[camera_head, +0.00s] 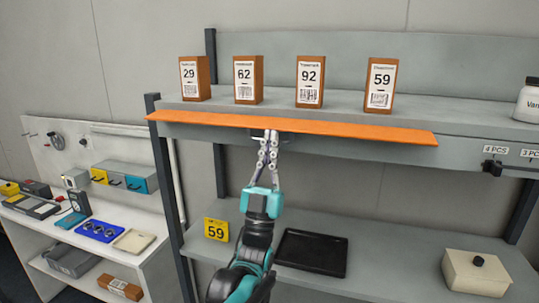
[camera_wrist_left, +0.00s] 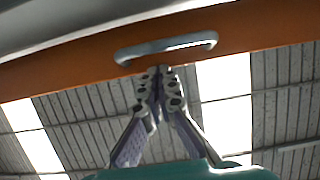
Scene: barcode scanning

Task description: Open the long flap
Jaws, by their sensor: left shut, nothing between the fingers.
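The long orange flap (camera_head: 350,129) runs along the front edge of the upper shelf. In the left wrist view the flap (camera_wrist_left: 75,65) crosses the top as an orange band seen from below, with a grey bar handle (camera_wrist_left: 168,46) on it. My left gripper (camera_head: 268,140) points up at the flap, left of its middle. Its fingers are shut and empty. In the left wrist view the fingertips (camera_wrist_left: 160,76) are just below the handle; I cannot tell whether they touch it. My right gripper is out of view.
Several brown boxes, including one numbered 92 (camera_head: 310,82), stand on the upper shelf behind the flap. A white bottle (camera_head: 529,101) stands at the far right.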

